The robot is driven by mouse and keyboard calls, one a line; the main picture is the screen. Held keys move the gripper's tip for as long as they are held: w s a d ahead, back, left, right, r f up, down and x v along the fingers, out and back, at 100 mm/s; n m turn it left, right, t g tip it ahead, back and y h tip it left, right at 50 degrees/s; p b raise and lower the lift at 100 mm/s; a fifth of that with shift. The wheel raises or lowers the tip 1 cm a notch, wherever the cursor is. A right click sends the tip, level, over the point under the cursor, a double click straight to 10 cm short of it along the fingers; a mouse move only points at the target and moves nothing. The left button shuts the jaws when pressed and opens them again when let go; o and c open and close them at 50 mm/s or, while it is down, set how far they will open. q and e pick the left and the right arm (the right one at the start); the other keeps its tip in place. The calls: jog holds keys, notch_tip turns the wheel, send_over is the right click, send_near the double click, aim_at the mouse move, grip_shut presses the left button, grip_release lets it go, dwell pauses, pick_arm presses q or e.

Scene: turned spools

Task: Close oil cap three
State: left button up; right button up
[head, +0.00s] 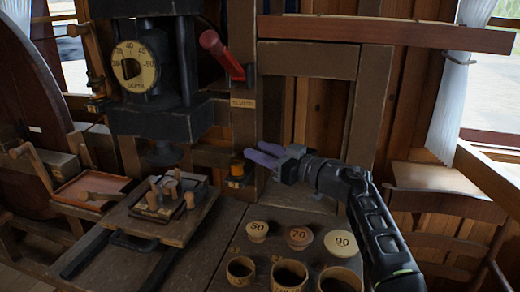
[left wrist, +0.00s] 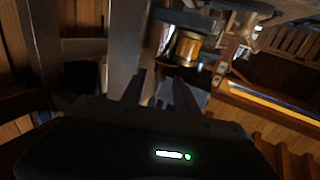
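A small amber cylinder (head: 237,166), which looks like an oil cup or cap, sits on a dark block fixed to the post. It also shows as a brass-coloured cylinder in the left wrist view (left wrist: 187,47). No number shows on it, so I cannot tell if it is cap three, or whether it is open or closed. My left gripper (head: 259,153) has purple fingers spread apart and empty. Its fingertips are just right of the amber cylinder, apart from it. The left wrist view shows the cylinder beyond the open fingers (left wrist: 158,90). My right gripper is not in view.
A black press with a round dial (head: 135,66) and a red-handled lever (head: 221,54) stands at the left. Wooden discs marked 50, 70 (head: 299,238) and 90 sit behind round wooden cups (head: 290,275). A tray with wooden pegs (head: 160,205) lies at the left.

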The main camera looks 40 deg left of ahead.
pick_arm(q)
jog(key=shift+a, duration=0.2)
jog(key=shift+c, duration=0.3)
grip_shut()
